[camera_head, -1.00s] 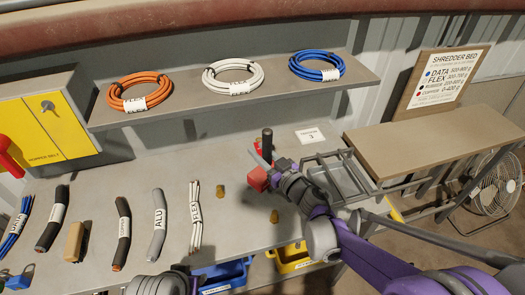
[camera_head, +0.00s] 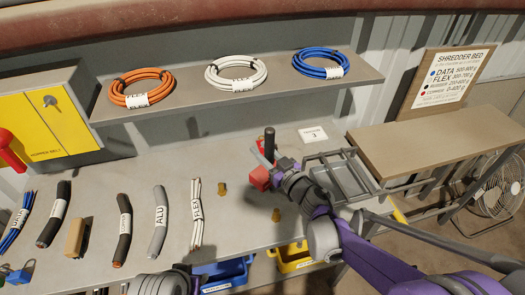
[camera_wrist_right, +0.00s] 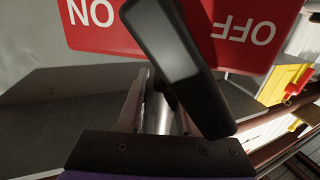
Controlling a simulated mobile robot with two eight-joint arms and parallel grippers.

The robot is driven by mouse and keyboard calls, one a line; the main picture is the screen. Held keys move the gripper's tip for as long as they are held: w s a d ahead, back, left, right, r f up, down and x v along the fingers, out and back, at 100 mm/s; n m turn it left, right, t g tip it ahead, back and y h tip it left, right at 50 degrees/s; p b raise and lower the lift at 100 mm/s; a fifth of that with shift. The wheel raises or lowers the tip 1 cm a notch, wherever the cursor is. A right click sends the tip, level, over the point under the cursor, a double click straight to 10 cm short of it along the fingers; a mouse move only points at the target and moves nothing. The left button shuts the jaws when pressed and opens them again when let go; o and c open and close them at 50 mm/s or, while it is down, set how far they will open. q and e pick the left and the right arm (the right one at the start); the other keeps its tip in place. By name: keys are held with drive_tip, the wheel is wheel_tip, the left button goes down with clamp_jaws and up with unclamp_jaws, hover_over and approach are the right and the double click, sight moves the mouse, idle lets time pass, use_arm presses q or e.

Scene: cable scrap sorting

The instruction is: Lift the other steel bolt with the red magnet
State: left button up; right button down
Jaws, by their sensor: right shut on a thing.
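The red magnet (camera_head: 260,178) is at my right gripper (camera_head: 272,176), low over the grey bench. In the right wrist view its red face (camera_wrist_right: 100,28) carries the words ON and OFF, seen upside down, with a black lever (camera_wrist_right: 180,70) across it. The right gripper (camera_wrist_right: 158,88) is shut on the magnet's steel-coloured shaft. I cannot make out a steel bolt for certain in either view; the magnet's underside is hidden. Part of my left arm shows at the bottom edge of the head view, but its gripper does not.
A grey wire-framed tray (camera_head: 345,155) stands right of the magnet. Small brass pieces (camera_head: 223,191) lie nearby. Several cable scraps (camera_head: 158,222) line the bench's left side. A shelf (camera_head: 190,98) with cable coils runs behind; blue (camera_head: 225,282) and yellow (camera_head: 290,266) bins sit below the front edge.

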drive_tip(key=shift+f+b, duration=0.5)
idle(1.2)
drive_tip(key=shift+r, duration=0.15)
idle(0.4)
wheel_tip(320, 180, up, 9)
drive_tip(key=p, duration=0.5)
idle(1.3)
idle(0.6)
